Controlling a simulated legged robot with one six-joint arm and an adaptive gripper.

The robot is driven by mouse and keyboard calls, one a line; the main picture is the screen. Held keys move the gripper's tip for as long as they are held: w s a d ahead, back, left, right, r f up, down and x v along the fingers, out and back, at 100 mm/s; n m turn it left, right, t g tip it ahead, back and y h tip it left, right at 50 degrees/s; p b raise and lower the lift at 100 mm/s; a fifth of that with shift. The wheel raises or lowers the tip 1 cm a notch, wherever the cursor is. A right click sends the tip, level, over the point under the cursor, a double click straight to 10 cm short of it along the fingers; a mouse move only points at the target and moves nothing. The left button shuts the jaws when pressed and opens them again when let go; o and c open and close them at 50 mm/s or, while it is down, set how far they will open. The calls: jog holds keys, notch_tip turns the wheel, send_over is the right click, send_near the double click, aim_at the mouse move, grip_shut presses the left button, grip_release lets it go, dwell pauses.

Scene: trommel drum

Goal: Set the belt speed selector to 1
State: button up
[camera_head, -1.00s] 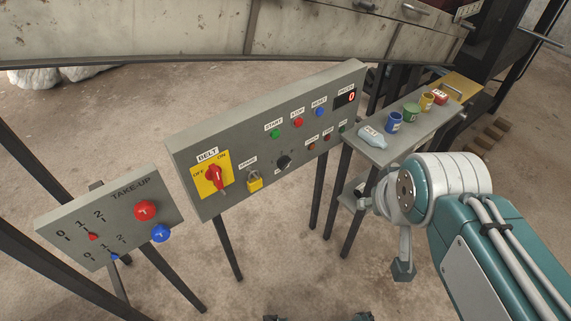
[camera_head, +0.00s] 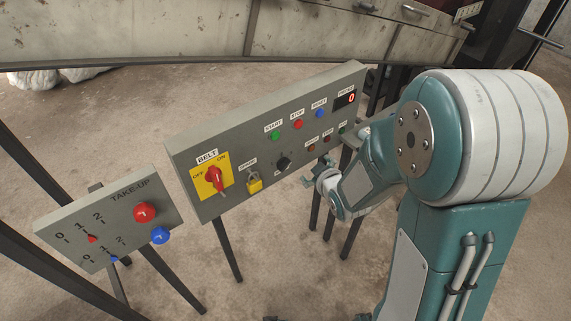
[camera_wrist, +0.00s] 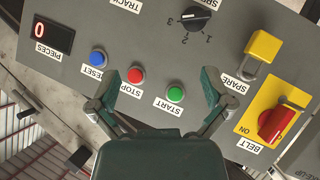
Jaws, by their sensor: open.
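The belt speed selector (camera_head: 283,163) is a black round knob on the grey control panel, right of the yellow padlock. In the wrist view the selector (camera_wrist: 200,14) is at the top edge, partly cut off, with the numbers 1, 2 and 3 around it. A pale mark on it seems to be near the 3 side, but I cannot tell its setting surely. My gripper (camera_head: 324,179) is open and empty, right of the selector and apart from it. In the wrist view its spread fingers (camera_wrist: 160,82) frame the red stop and green start buttons.
The panel also holds a red belt switch (camera_head: 215,179) on a yellow plate, a padlock (camera_head: 254,183), start (camera_head: 275,134), stop (camera_head: 298,122) and reset (camera_head: 319,112) buttons. A take-up panel (camera_head: 112,218) stands to the left. Open floor lies in front.

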jog(key=n+t+y, duration=0.1)
jog(key=n+y, duration=0.1)
send_near(286, 167)
jog(key=x, duration=1)
jog(key=shift+w+a+f, duration=0.1)
jog(key=shift+w+f, duration=0.05)
jog(key=shift+w, duration=0.1)
jog(key=c, duration=1.1)
